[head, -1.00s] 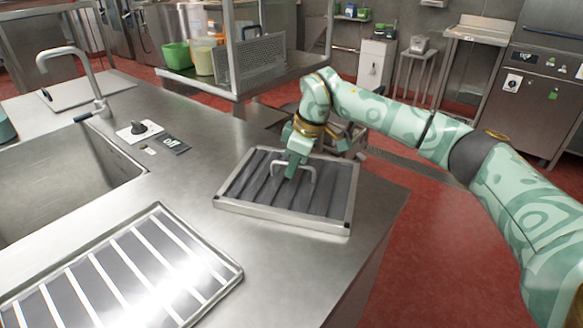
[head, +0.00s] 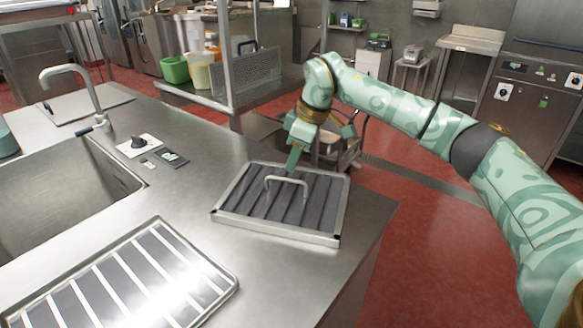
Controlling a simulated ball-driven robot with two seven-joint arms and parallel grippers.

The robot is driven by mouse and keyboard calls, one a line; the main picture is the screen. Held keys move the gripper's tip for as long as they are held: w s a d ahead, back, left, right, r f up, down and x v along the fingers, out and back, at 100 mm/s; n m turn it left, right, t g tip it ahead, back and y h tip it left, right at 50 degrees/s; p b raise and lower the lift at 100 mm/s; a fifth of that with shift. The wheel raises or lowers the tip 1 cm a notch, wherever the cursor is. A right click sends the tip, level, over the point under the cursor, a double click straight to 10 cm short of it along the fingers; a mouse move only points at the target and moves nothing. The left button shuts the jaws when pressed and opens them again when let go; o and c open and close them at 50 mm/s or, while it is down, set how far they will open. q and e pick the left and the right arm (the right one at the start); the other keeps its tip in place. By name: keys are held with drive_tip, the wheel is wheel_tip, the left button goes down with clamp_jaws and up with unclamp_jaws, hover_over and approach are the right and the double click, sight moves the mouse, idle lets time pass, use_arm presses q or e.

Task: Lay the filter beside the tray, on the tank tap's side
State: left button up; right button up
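The filter (head: 262,206) is a flat metal frame with dark slanted slats and a raised wire handle (head: 287,181). It lies flat on the steel counter, beyond and to the right of the tray (head: 228,283), with a strip of bare counter between them. The tank tap (head: 72,72) curves over the sink at the upper left. My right gripper (head: 293,164) points down just behind the filter's handle and seems clear of it. Its fingers are seen nearly edge-on, so their opening is unclear.
The sink (head: 60,200) opens at the left. A knob (head: 138,142) and a small dark panel (head: 173,158) sit between sink and filter. The counter's right edge runs close to the filter. A shelf with a green tub (head: 174,70) stands behind.

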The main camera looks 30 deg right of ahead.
drive_tip(key=p+v, duration=0.1)
drive_tip(key=v, duration=0.3)
drive_tip(key=shift+r, duration=0.25)
drive_tip(key=shift+f, duration=0.1)
